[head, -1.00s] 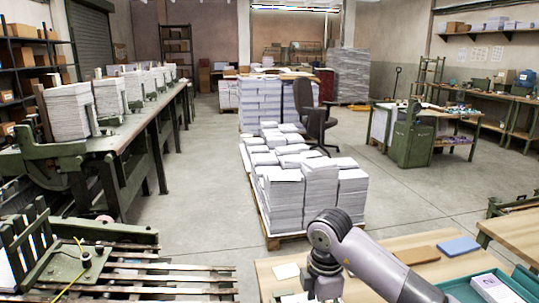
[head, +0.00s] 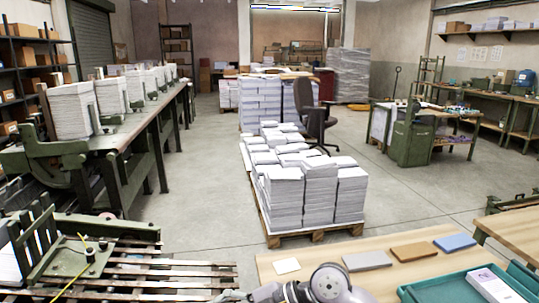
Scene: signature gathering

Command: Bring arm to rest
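Part of my arm (head: 325,285) shows at the bottom edge of the head view, low in front of the near wooden table (head: 310,261). Only grey links and a round joint are visible. I see no gripper fingers of either arm, and nothing held shows. On the table lie a small white pad (head: 287,266), a grey block (head: 367,261), a brown block (head: 414,252) and a blue block (head: 455,242), apart from each other in a slanting row. A teal tray (head: 420,291) at the lower right holds a white and purple stack (head: 494,286).
A pallet (head: 318,236) loaded with paper stacks (head: 284,200) stands beyond the table. A slatted rack with green machinery (head: 150,275) is at the lower left. A long bench with paper stacks (head: 70,110) runs along the left. Open floor (head: 420,200) lies right of the pallet.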

